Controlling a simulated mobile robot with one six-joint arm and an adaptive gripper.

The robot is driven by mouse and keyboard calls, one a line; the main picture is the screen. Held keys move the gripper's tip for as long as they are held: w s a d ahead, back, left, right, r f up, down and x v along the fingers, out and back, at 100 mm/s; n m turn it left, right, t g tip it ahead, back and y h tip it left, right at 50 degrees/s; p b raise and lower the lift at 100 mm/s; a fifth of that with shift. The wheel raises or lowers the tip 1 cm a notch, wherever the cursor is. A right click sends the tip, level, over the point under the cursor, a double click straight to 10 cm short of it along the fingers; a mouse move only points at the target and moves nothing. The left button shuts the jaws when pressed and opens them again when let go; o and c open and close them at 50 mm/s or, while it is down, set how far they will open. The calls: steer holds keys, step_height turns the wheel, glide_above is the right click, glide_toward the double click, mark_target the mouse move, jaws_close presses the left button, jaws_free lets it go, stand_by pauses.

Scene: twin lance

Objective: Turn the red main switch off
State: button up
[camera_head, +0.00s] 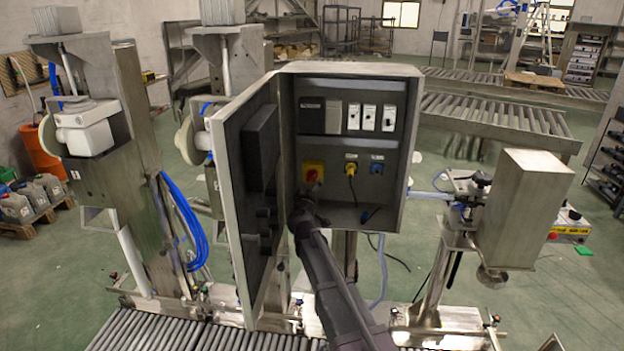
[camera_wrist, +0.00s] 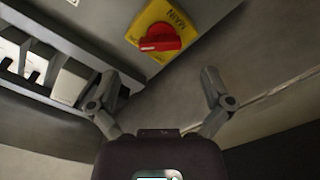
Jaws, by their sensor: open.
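The red main switch (camera_head: 312,175) is a red knob on a yellow plate, low on the left of the open cabinet's (camera_head: 348,70) back panel. In the wrist view the red knob (camera_wrist: 160,38) sits on the yellow plate marked MAIN (camera_wrist: 172,16), above and between my fingers. My gripper (camera_wrist: 158,88) is open and empty, with its fingers spread wide and apart from the knob. In the head view my arm reaches into the cabinet from below, and my gripper (camera_head: 302,208) is just below the switch; its fingers are hard to make out there.
The grey cabinet door (camera_head: 240,170) stands open on the left, close to my arm. A yellow-plated connector (camera_head: 351,168) with a black cable and a blue socket (camera_head: 377,169) are right of the switch. White breakers (camera_head: 371,117) sit above. A roller conveyor (camera_head: 190,333) runs below.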

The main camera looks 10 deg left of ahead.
mark_target(313, 179)
steer(key=shift+w+d, duration=0.15)
steer(key=shift+w, duration=3.35)
steer(key=c, duration=1)
steer(key=shift+c, duration=0.2)
